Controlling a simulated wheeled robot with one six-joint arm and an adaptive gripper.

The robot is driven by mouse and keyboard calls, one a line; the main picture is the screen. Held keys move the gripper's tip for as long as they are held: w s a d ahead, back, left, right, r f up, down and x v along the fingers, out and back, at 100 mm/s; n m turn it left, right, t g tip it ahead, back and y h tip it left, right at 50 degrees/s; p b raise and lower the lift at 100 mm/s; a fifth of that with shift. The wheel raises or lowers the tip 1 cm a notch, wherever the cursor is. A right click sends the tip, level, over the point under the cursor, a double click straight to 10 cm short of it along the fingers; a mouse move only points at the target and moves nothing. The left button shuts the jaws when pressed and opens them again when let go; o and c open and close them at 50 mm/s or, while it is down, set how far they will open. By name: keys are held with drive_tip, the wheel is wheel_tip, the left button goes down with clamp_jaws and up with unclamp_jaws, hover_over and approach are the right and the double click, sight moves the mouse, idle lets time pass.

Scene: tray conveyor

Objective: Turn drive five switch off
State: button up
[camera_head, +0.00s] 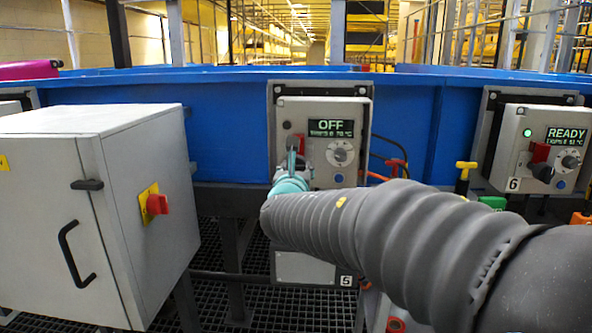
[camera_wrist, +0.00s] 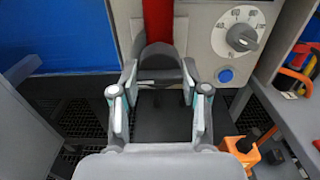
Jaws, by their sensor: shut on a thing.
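The drive five control box (camera_head: 320,112) hangs on the blue conveyor side in the middle of the head view, with a "5" label below it. Its display (camera_head: 330,127) reads OFF in green letters. Its switch has a red plate, seen in the wrist view (camera_wrist: 158,22), with a dark grey handle (camera_wrist: 158,62) in front. My gripper (camera_head: 292,162) is at the switch, its two fingers (camera_wrist: 158,78) on either side of the handle and shut on it. In the head view my gripper hides most of the switch. A round dial (camera_wrist: 242,37) and blue button (camera_wrist: 226,76) are right of it.
A grey cabinet (camera_head: 60,180) with a red rotary knob (camera_head: 157,204) stands close on the left. The drive six box (camera_head: 540,145) reads READY, with a green lamp lit. Tools and an orange item (camera_wrist: 240,150) lie at the right. Dark grating is below.

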idle(0.3)
drive_tip(key=o, duration=1.1)
drive_tip(key=shift+o, duration=0.2)
drive_tip(key=s, duration=1.2)
drive_tip(key=shift+a, duration=0.25)
